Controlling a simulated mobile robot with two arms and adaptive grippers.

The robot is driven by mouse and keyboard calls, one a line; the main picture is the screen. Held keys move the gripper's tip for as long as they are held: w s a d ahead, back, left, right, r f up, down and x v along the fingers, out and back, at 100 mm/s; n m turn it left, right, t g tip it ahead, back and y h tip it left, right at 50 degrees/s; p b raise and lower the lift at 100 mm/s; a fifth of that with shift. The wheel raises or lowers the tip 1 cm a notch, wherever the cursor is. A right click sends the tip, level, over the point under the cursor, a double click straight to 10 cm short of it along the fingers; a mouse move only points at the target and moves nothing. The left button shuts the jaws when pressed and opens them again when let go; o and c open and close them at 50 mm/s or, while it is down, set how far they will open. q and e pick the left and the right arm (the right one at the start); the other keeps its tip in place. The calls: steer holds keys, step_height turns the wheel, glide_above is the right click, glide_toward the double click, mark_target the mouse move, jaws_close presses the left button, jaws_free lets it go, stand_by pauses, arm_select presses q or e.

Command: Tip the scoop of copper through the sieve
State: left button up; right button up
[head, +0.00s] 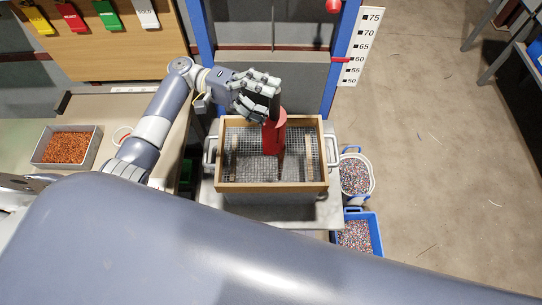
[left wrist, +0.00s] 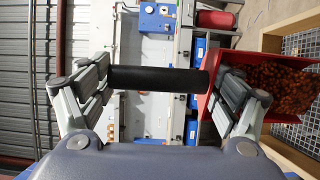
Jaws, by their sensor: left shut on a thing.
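My left gripper (head: 260,94) is shut on the black handle (left wrist: 155,80) of the red scoop, above the sieve in the head view. The red scoop (head: 273,136) hangs over the mesh with its body toward the front. In the left wrist view, the scoop (left wrist: 213,70) holds brown-orange copper granules (left wrist: 275,88). The sieve (head: 322,150) is a wooden frame around wire mesh, and part of it shows in the left wrist view (left wrist: 292,32). A dark brown streak lies below the scoop's lip; I cannot tell whether it is falling copper or shadow. My right gripper is out of view.
A metal tray (head: 97,150) of copper granules stands on the left bench. A white bucket (head: 371,178) and a blue crate (head: 377,240) of mixed granules stand right of the sieve. A height scale (head: 360,45) stands behind. Open floor lies at right.

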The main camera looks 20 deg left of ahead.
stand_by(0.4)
arm_select(q)
steer(key=d+p, duration=0.1)
steer(key=d+y+p, duration=0.1)
steer(key=p, duration=0.1)
steer(key=shift+s+d+r, duration=0.15)
steer(key=shift+r, duration=0.25)
steer(key=shift+s+d+y+p, duration=0.1)
steer(key=shift+d+y+p, duration=0.55)
steer(key=shift+p, duration=0.25)
steer(key=shift+s+d+f+y+p, duration=0.1)
steer(key=shift+d+f+y+p, duration=0.15)
steer(key=shift+d+y+p, duration=0.6)
steer(key=shift+d, duration=0.2)
steer(key=d+y+p, duration=0.1)
steer(key=p, duration=0.1)
steer(key=d+r+y+p, duration=0.1)
steer(key=d+p, duration=0.1)
steer(key=p, duration=0.1)
steer(key=d+y+p, duration=0.1)
steer(key=d+p, duration=0.1)
steer(key=p, duration=0.1)
steer(key=shift+s+d+r+t, duration=0.2)
steer(key=shift+s+r+t, duration=0.1)
steer(key=shift+s+t, duration=0.1)
